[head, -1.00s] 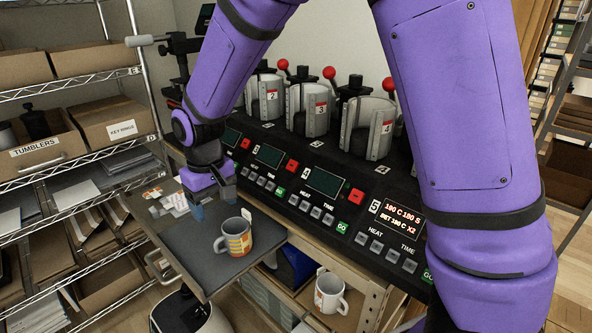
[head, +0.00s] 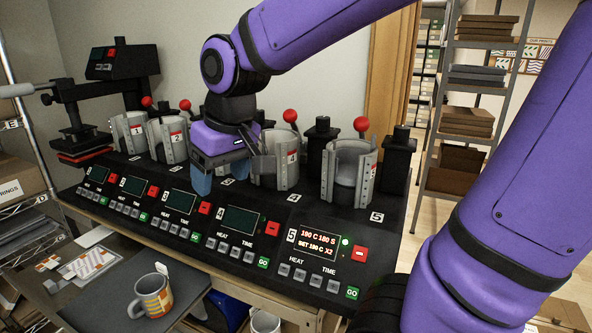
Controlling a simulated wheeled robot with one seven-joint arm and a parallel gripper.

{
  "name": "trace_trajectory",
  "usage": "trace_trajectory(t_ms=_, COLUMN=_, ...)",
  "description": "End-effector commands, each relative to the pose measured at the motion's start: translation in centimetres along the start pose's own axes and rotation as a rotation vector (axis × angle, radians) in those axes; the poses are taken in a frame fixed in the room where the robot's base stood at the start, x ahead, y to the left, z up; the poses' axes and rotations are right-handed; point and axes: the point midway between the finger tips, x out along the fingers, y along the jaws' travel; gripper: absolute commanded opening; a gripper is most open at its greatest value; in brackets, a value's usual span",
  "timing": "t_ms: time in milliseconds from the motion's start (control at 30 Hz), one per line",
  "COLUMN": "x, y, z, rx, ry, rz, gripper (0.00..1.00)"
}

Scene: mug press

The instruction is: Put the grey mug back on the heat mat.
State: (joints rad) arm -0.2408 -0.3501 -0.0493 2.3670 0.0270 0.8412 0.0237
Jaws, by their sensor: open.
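A grey mug (head: 152,298) with an orange and yellow print stands upright on a dark mat (head: 105,298) at the lower left. A small white tag shows at its rim. I cannot tell for sure whether this dark mat is the heat mat. My gripper (head: 221,178) is open and empty, its blue fingertips pointing down in front of the press row, up and right of the mug. It hides the third press. The clamps of the second (head: 168,140), fourth (head: 275,160) and fifth (head: 350,172) presses show; no mug is clearly visible in them.
The black press console (head: 235,225) carries displays and buttons; the fifth display (head: 318,243) is lit, with a green light beside it. Red-knobbed levers rise behind. Another mug (head: 265,321) is partly visible below the console. Printed sheets (head: 88,264) lie left of the mat.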

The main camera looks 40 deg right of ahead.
Motion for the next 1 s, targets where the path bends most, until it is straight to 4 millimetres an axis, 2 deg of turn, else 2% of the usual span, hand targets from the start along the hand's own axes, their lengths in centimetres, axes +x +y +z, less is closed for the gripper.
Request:
trace_trajectory(t_ms=33, x=-1.1, y=0.7, z=1.1, rx=0.017, ry=0.024, rz=0.007, gripper=0.71)
trace_trajectory(t_ms=200, x=-3.6, y=2.5, z=4.8, rx=0.063, ry=0.089, rz=0.035, gripper=0.71)
trace_trajectory(t_ms=400, x=-5.3, y=3.7, z=8.7, rx=0.109, ry=0.15, rz=0.074, gripper=0.71)
trace_trajectory(t_ms=500, x=-5.8, y=4.0, z=10.0, rx=0.123, ry=0.17, rz=0.089, gripper=0.71)
trace_trajectory(t_ms=700, x=-6.0, y=4.2, z=11.1, rx=0.134, ry=0.184, rz=0.101, gripper=0.71)
trace_trajectory(t_ms=1000, x=-6.0, y=4.2, z=11.0, rx=0.134, ry=0.183, rz=0.101, gripper=0.71)
